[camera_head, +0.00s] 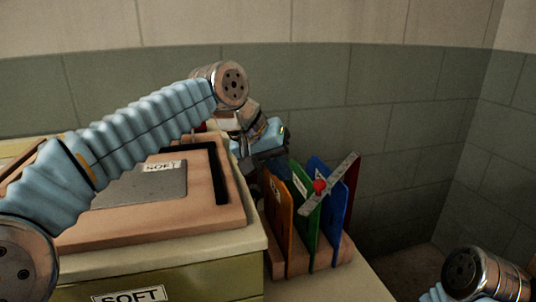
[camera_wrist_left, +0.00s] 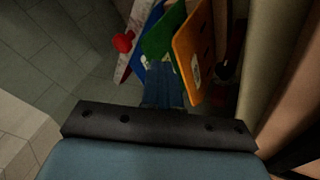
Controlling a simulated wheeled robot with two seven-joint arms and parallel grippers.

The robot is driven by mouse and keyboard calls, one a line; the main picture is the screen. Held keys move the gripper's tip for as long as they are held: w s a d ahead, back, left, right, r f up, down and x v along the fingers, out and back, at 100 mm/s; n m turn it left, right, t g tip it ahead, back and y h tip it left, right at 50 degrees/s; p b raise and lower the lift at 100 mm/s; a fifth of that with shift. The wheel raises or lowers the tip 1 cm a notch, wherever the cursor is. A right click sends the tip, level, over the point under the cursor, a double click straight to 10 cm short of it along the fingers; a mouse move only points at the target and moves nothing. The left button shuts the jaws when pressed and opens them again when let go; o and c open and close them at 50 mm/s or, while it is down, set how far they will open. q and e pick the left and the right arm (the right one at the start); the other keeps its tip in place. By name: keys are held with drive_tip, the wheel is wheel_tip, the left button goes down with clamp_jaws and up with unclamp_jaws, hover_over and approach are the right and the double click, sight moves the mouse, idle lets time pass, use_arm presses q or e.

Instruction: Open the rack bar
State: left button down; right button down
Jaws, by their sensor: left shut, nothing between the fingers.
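The rack bar (camera_head: 330,185) is a pale perforated strip with a red knob (camera_head: 320,186). It slants up to the right across the front of the upright panels in the rack. In the left wrist view the bar (camera_wrist_left: 136,57) and its red knob (camera_wrist_left: 123,41) show at the upper left. My left gripper (camera_head: 275,163) is shut and empty, behind and to the left of the bar, close above the orange panel (camera_head: 279,215). The gripper also shows in the left wrist view (camera_wrist_left: 165,93), pointing toward the panels, apart from the knob. My right gripper is out of view.
A green panel (camera_head: 306,215) and a blue panel (camera_head: 334,215) stand beside the orange one in the pinkish rack base (camera_head: 290,266). A bench with a "SOFT" label (camera_head: 130,296) and a tray (camera_head: 215,225) fills the left. My right arm shows at the lower right.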

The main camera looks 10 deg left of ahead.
use_arm(q)
drive_tip(key=shift+w+d+f, duration=0.1)
drive_tip(key=shift+d+f, duration=0.1)
drive_tip(key=shift+d, duration=0.55)
drive_tip(key=shift+s+d+f, duration=0.1)
drive_tip(key=shift+d+f, duration=0.15)
drive_tip(key=shift+d, duration=0.45)
drive_tip(key=shift+w+d+f, duration=0.1)
drive_tip(key=shift+d+f, duration=0.1)
drive_tip(key=shift+d, duration=0.55)
